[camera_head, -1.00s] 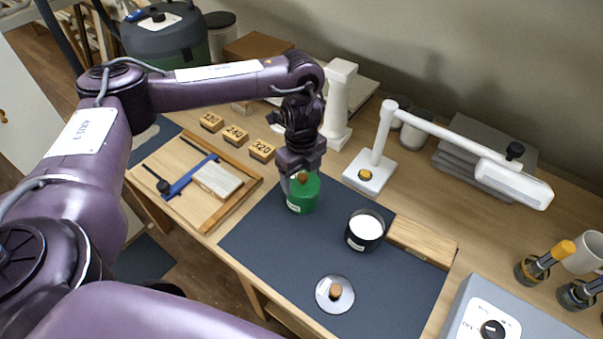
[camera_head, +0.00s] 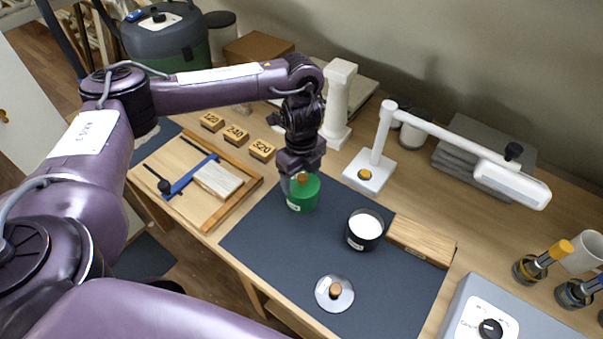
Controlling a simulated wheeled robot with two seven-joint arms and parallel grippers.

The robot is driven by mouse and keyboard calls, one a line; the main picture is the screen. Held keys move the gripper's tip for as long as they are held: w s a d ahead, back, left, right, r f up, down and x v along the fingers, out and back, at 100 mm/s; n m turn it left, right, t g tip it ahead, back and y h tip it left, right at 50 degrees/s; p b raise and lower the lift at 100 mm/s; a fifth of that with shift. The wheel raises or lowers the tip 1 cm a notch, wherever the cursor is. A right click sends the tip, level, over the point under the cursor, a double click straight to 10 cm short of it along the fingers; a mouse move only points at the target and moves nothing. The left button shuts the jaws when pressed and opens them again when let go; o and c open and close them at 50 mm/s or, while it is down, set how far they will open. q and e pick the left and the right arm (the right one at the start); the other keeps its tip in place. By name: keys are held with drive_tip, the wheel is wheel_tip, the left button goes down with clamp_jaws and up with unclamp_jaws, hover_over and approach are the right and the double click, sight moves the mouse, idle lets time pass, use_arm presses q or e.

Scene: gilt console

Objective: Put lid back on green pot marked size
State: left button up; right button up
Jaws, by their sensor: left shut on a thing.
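The green pot (camera_head: 302,198) stands upright near the far left part of the dark mat, with a pale label on its front. A green top with a wooden knob (camera_head: 302,178) shows on it, between my fingers. My left gripper (camera_head: 299,181) points down over the pot and is shut on this knob. The fingers hide part of the top, so I cannot tell whether the lid is fully seated. A black pot (camera_head: 364,231) with white contents stands open to the right. A silver lid with a wooden knob (camera_head: 335,293) lies at the mat's front. My right gripper is not in view.
The dark mat (camera_head: 275,235) has bare room in front of the green pot. A wooden block (camera_head: 419,242) lies beside the black pot. A white lamp (camera_head: 366,170), white pillar (camera_head: 338,105), numbered blocks (camera_head: 237,135) and a wooden board (camera_head: 165,165) stand around.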

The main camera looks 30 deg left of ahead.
use_arm(q)
drive_tip(key=o, duration=1)
drive_tip(key=shift+o, duration=0.4)
drive_tip(key=shift+r, duration=0.1)
drive_tip(key=shift+r+p, duration=1.45)
drive_tip(key=shift+p, duration=0.05)
drive_tip(key=shift+r+p, duration=2)
drive_tip(key=shift+p, duration=0.25)
drive_tip(key=shift+c, duration=0.4)
clamp_jaws()
